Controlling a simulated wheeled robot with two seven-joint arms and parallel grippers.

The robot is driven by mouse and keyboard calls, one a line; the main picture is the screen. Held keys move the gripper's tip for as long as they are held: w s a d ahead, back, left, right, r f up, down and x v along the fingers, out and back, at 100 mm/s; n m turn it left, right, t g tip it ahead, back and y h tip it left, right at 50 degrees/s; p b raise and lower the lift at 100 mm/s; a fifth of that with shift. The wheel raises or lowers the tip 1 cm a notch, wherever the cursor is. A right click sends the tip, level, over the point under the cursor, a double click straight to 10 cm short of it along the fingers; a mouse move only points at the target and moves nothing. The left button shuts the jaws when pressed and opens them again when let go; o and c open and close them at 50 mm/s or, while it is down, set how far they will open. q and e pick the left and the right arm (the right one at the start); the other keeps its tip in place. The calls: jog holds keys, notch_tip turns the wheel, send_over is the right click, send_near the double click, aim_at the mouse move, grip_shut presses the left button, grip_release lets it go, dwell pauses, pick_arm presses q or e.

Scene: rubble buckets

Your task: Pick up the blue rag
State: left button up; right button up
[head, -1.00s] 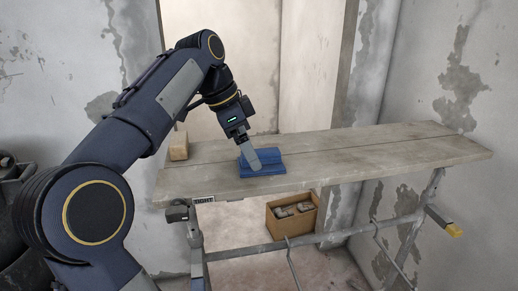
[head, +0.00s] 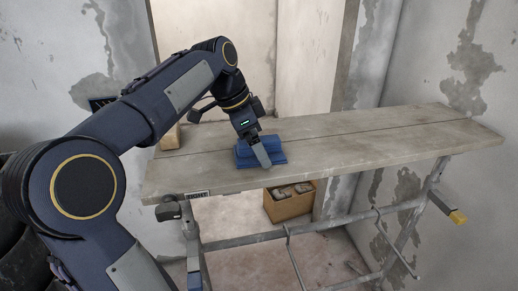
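The blue rag (head: 245,155) lies folded on the grey plank bench (head: 360,146), towards its left end. My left gripper (head: 263,158) reaches down over it from above. One grey finger shows in front of the rag, overlapping its middle and right part. The other finger is hidden, so I cannot tell how far apart the fingers are or whether they touch the cloth. The rag appears to rest on the planks. My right gripper is not in view.
A tan block (head: 171,138) sits on the bench's left end, close behind my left forearm. A cardboard box (head: 288,205) with grey lumps stands under the bench, behind the metal trestle bars (head: 325,226). The bench right of the rag is clear.

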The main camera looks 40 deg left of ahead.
pick_arm(q)
jog(key=shift+w+f, duration=0.1)
jog(key=shift+f, duration=0.25)
jog(key=c, duration=1.1)
jog(key=shift+r, duration=0.1)
jog(key=shift+r, duration=0.4)
notch_tip(320, 180, up, 2)
jog(key=shift+r, duration=0.25)
jog(key=s+d+r, duration=0.3)
jog(key=s+d+r+b, duration=0.1)
jog(key=s+d+r, duration=0.2)
jog(key=s, duration=0.1)
jog(key=s+d+r, duration=0.3)
jog(key=shift+s+d+r, duration=0.1)
jog(key=shift+s+r, duration=0.2)
jog(key=shift+s, duration=0.05)
